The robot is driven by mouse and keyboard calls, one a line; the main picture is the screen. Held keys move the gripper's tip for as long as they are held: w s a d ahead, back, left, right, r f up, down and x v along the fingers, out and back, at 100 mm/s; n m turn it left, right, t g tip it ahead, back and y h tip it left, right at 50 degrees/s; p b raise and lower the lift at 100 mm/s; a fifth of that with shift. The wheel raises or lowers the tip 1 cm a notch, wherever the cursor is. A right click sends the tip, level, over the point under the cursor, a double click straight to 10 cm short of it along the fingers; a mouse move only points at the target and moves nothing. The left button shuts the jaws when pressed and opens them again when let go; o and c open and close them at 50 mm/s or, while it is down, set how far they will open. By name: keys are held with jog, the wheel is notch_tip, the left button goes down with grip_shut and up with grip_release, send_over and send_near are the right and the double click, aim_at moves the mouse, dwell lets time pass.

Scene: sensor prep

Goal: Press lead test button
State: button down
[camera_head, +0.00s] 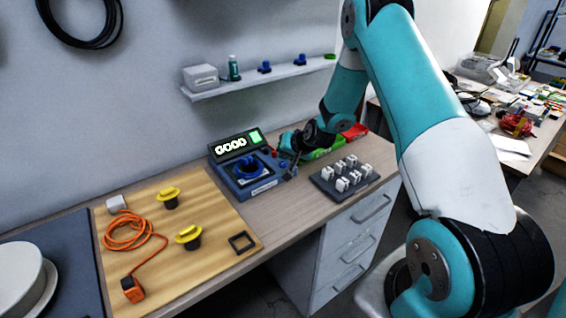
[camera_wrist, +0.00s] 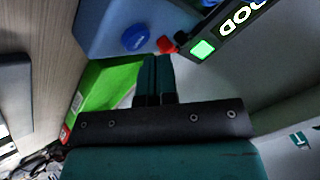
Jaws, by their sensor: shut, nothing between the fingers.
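The blue-grey test device (camera_head: 262,187) stands on the bench against the wall, with a blue round part in its middle. Its display (camera_head: 232,145) shows what looks like "GOOD" beside a lit green square. In the wrist view the display (camera_wrist: 242,17) and green square (camera_wrist: 203,49) also show. A blue button (camera_wrist: 135,37) and a red button (camera_wrist: 165,44) sit on the device's edge. None of the labels is clear enough to tell which is the lead test button. My gripper (camera_wrist: 157,60) is shut and empty, its tips close to the red button; contact cannot be told.
A green bin (camera_head: 322,152) and a red bin (camera_head: 355,131) stand behind my wrist. A dark tray (camera_head: 325,185) of small white parts lies to the right. A wooden board (camera_head: 200,262) with yellow knobs and an orange cable (camera_head: 128,232) lies left. A shelf (camera_head: 255,82) is above.

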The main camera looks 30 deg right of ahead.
aim_at(285, 163)
jog(key=shift+r, duration=0.1)
jog(key=shift+r+p, duration=1.55)
jog(key=shift+r, duration=0.9)
